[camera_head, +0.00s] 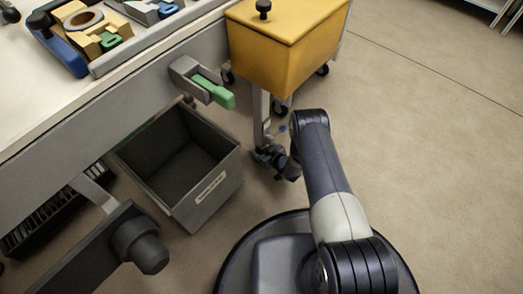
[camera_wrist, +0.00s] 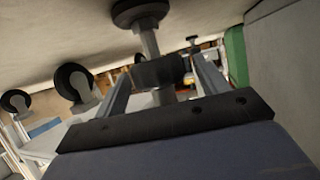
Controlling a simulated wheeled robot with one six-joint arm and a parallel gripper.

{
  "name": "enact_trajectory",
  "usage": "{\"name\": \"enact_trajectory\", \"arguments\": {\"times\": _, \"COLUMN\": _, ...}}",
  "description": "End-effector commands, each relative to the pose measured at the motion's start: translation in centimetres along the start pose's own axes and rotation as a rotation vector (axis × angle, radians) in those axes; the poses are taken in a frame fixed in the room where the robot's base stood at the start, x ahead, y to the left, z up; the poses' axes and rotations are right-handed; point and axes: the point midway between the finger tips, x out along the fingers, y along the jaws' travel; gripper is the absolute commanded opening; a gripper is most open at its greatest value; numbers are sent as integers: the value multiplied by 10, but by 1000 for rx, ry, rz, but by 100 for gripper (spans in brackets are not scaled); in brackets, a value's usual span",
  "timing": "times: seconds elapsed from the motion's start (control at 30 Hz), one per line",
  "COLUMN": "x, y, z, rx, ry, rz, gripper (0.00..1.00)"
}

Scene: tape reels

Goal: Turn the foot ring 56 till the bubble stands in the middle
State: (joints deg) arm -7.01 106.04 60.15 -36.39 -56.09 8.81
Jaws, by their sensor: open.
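The foot ring (camera_wrist: 158,71) is a dark, thick collar on a grey table-leg stem in the wrist view. A round dark foot pad (camera_wrist: 138,12) sits beyond it at the top, against the floor. My gripper (camera_wrist: 163,64) is open, with one grey finger on each side of the ring; I cannot tell whether either finger touches it. In the head view the table leg (camera_head: 260,112) runs down to my wrist, which hides the ring. No number 56 is legible. I cannot make out a bubble or level in either view.
A yellow wheeled cabinet (camera_head: 285,48) stands just behind the leg. A grey open bin (camera_head: 216,190) is left of my wrist. A green-handled clamp (camera_head: 213,90) juts from the table edge. Dark castors (camera_wrist: 73,83) show in the wrist view. The floor to the right is clear.

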Motion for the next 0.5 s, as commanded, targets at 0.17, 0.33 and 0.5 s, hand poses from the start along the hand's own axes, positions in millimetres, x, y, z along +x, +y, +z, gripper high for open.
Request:
{"name": "enact_trajectory", "arguments": {"times": 0.17, "x": 4, "y": 0, "z": 0, "rx": 1, "ry": 0, "rz": 0, "gripper": 70}}
{"name": "enact_trajectory", "arguments": {"times": 0.33, "x": 3, "y": 0, "z": 0, "rx": 1, "ry": -1, "rz": 0, "gripper": 68}}
{"name": "enact_trajectory", "arguments": {"times": 0.5, "x": 3, "y": 0, "z": 0, "rx": 0, "ry": -1, "rz": 0, "gripper": 54}}
